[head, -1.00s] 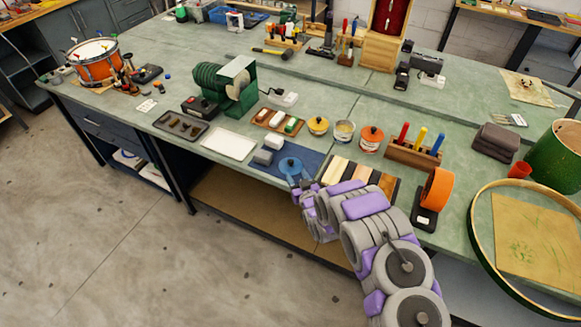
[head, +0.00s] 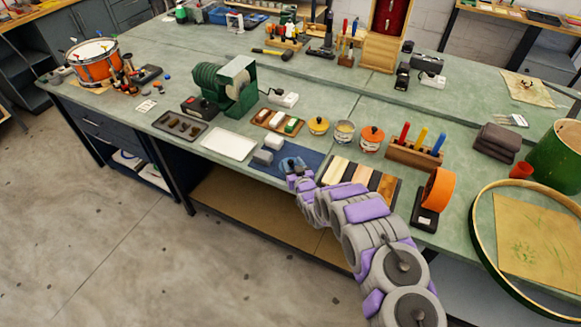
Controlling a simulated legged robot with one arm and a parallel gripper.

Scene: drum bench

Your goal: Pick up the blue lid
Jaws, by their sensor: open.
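The blue lid (head: 287,163) lies on a dark blue mat (head: 311,159) near the front edge of the bench. Most of it is hidden behind my gripper; only a part at its far side shows. My gripper (head: 293,168) is open and sits right at the lid, over its near side. I cannot tell whether the fingers touch the lid or stand around its knob.
Grey blocks (head: 268,149) stand just left of the lid. Wooden strips (head: 352,176) lie to the right. Yellow (head: 318,126) and orange-lidded tins (head: 371,138) stand behind. A white tray (head: 229,145) is further left. An orange tape roll (head: 438,188) stands right of my arm.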

